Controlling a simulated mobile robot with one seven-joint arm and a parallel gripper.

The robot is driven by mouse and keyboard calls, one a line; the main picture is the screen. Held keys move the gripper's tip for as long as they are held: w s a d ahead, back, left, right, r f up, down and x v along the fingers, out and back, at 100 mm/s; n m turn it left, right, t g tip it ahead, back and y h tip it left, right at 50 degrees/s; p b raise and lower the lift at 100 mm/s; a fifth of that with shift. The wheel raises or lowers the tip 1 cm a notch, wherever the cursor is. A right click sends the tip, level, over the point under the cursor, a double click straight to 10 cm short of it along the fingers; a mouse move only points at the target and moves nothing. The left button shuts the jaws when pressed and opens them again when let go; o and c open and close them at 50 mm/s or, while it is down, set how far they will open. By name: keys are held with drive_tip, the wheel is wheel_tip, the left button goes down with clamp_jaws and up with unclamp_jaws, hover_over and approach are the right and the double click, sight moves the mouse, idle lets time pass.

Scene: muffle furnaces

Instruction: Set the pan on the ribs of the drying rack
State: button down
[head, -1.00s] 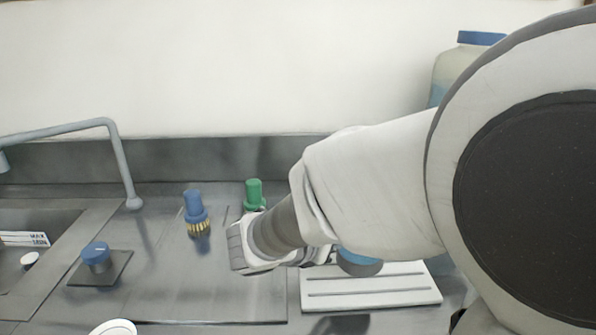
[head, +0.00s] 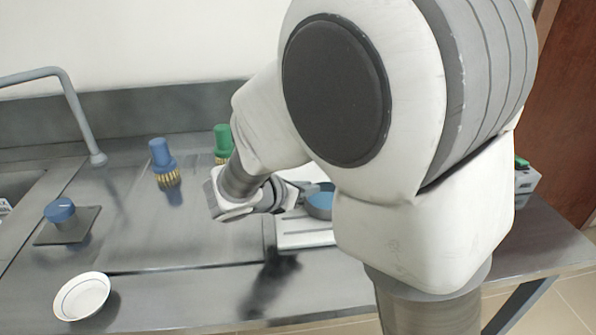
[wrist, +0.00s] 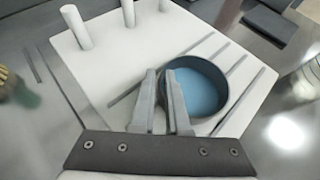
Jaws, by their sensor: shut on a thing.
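The pan (wrist: 204,88) is round with a dark rim and a blue inside. In the wrist view it lies over the white drying rack (wrist: 88,68), on its ribbed part; I cannot tell whether it touches the ribs. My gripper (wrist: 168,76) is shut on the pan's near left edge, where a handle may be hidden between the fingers. In the head view the pan (head: 320,203) shows beside my gripper, partly covered by my arm, above the rack (head: 300,240).
Several white pegs (wrist: 128,12) stand at the rack's far left. A blue brush (head: 162,160) and a green brush (head: 223,140) stand behind my gripper. A white bowl (head: 82,297) is at front left, near a blue-knobbed item (head: 62,212). The counter between is clear.

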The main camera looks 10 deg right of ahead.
drive_tip(key=c, duration=0.9)
unclamp_jaws()
drive_tip(key=shift+f, duration=0.1)
drive_tip(key=shift+s+a+r, duration=0.1)
drive_tip(key=shift+r, duration=0.2)
drive_tip(key=p+v, duration=0.4)
drive_tip(key=v, duration=0.7)
drive_tip(key=s+d+r+m+g+y, duration=0.2)
drive_tip(key=s+d+m+g, duration=0.2)
drive_tip(key=s+d+m, duration=0.45)
drive_tip(key=s+d+r+m+y, duration=0.1)
drive_tip(key=s+m+y, duration=0.1)
drive_tip(key=m, duration=0.4)
drive_tip(key=s+d+r+m+y, duration=0.1)
drive_tip(key=s+m+y, duration=0.1)
drive_tip(key=m, duration=0.4)
drive_tip(key=s+m+t+y, duration=0.1)
drive_tip(key=s+m+y, duration=0.1)
drive_tip(key=m, duration=0.4)
drive_tip(key=shift+s+d+r+y, duration=0.15)
drive_tip(key=shift+s+d+r, duration=0.05)
drive_tip(key=shift+s, duration=0.2)
drive_tip(key=shift+s+d+r+y, duration=0.15)
drive_tip(key=shift+s+d+r, duration=0.05)
drive_tip(key=shift+s, duration=0.2)
